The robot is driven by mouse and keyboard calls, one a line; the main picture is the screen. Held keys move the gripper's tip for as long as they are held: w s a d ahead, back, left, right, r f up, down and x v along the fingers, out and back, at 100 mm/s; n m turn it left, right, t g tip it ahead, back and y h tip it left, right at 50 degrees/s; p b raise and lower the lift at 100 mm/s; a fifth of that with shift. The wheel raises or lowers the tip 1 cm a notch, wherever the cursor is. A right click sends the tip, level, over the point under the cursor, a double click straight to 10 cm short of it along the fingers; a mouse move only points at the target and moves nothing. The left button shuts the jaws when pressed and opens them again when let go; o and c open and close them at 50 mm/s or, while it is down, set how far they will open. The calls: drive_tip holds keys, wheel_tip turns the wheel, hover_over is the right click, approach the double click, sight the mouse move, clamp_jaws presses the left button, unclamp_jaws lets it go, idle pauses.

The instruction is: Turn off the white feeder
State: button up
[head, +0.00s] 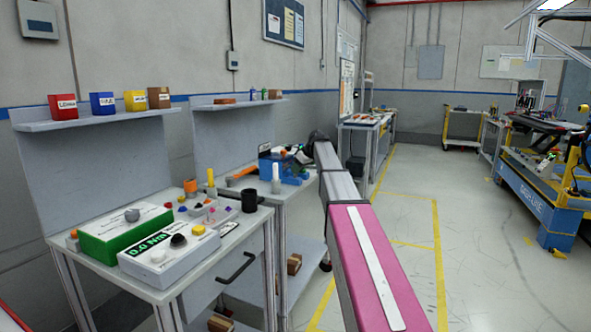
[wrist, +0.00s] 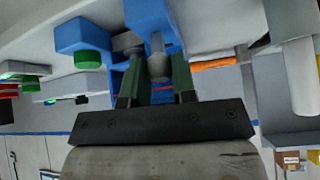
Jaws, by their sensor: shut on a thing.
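My gripper (wrist: 157,80) has green-sided fingers closed about a small grey round-ended lever (wrist: 158,65) on a blue unit (wrist: 160,18) in the wrist view. In the head view the blue unit (head: 288,173) stands on the farther bench, and the dark end of my arm (head: 318,138) reaches it; my fingers cannot be made out there. A blue block with a green button (wrist: 92,60) is beside the lever. No part is clearly labelled as the white feeder. The lever's exact on or off position cannot be told.
A white cylinder (head: 276,180) stands beside the blue unit, and an orange-handled tool (head: 242,172) lies to its left. The nearer bench holds a white box (head: 165,262), a green box (head: 105,245) and several small parts. The floor (head: 400,215) to the right is clear.

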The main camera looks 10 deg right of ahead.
drive_tip(key=shift+s+d+f+t+y, duration=0.15)
drive_tip(key=shift+s+d+t+y, duration=0.1)
drive_tip(key=shift+t+y, duration=0.2)
drive_tip(key=shift+y, duration=0.25)
drive_tip(key=o, duration=0.9)
drive_tip(key=shift+o, duration=0.2)
drive_tip(key=shift+d, duration=0.1)
drive_tip(key=v, duration=1)
drive_tip(key=shift+s+r, duration=0.2)
drive_tip(key=shift+r, duration=0.1)
drive_tip(key=shift+d+f, duration=0.1)
drive_tip(key=shift+d, duration=0.05)
